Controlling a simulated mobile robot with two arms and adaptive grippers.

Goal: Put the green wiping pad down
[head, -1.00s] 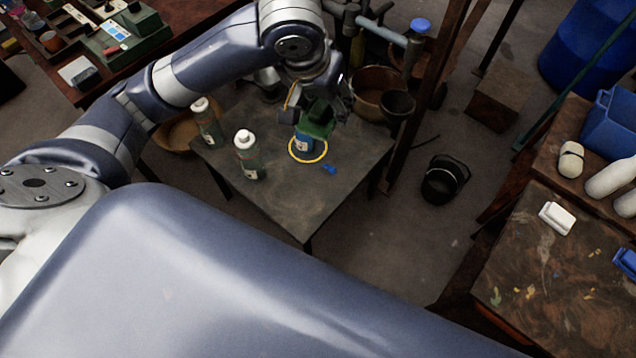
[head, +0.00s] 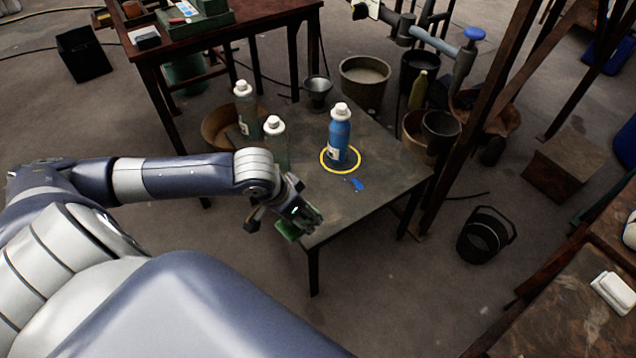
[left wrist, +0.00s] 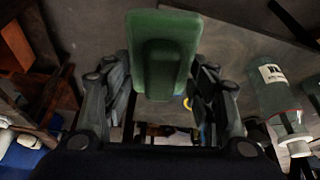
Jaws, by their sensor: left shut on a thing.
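The green wiping pad (head: 287,228) is in my left gripper (head: 289,212), at the near left corner of the small grey table (head: 375,190) in the head view. In the left wrist view the green pad (left wrist: 163,48) sits between the two dark fingers, which are shut on it. I cannot tell how high the pad is above the tabletop, or whether it touches. A blue bottle (head: 340,136) with a white cap stands upright inside a yellow ring (head: 357,166) on the table. My right gripper is not in view.
Two white-capped bottles (head: 275,143) (head: 244,105) stand at the table's left side. A small blue piece (head: 355,184) lies near the ring. The front right of the tabletop is bare. A black bucket (head: 485,237) stands on the floor at the right.

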